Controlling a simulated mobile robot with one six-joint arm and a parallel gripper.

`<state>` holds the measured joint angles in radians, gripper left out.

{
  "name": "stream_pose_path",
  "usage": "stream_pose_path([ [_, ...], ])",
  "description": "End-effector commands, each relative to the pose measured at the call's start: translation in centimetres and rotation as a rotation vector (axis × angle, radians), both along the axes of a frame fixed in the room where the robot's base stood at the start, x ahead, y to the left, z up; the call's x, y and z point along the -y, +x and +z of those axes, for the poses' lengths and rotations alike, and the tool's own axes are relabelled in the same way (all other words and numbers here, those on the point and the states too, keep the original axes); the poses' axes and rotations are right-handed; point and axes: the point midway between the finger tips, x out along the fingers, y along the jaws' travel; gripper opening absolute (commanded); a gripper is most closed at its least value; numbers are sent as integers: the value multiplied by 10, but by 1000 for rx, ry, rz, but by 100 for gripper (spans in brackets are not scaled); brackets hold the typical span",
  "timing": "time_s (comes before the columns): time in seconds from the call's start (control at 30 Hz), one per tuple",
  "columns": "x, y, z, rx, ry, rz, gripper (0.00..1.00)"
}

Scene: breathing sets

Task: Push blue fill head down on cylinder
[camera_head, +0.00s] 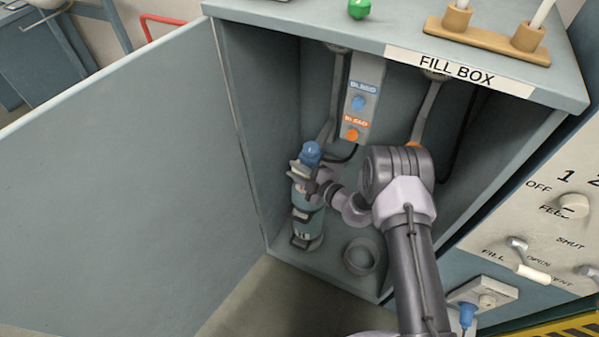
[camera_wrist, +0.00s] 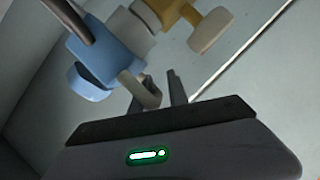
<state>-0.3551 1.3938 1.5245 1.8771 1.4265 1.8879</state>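The cylinder (camera_head: 307,226) stands upright in a bracket at the left inside the open fill box. The blue fill head (camera_head: 311,152) is at its top end. It seems to be the blue part at the upper left of the wrist view (camera_wrist: 100,58), with a pale curved piece below it. My gripper (camera_head: 313,176) is at the cylinder's top, just below the blue head, and hides part of the joint there. In the wrist view its dark fingertips (camera_wrist: 157,92) are by the pale curved piece; whether they grip it is unclear.
The box door (camera_head: 115,180) stands open at the left. A panel (camera_head: 363,95) with blue and orange bleed knobs hangs at the back. An empty ring holder (camera_head: 361,256) is on the box floor, right of the cylinder. A control panel (camera_head: 545,235) stands at the right.

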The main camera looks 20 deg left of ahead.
Motion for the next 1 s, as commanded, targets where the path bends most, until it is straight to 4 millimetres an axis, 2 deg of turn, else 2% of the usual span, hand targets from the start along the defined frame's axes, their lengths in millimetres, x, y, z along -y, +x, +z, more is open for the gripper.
stream_pose_path([
  [0.17, 20, -7, 8, -2, -1, -3, 21],
  [0.73, 137, -58, 35, -2, 0, -4, 21],
  [0.83, 150, -65, 37, -2, -1, -3, 21],
  [1.0, 156, -68, 37, -1, 0, -1, 21],
])
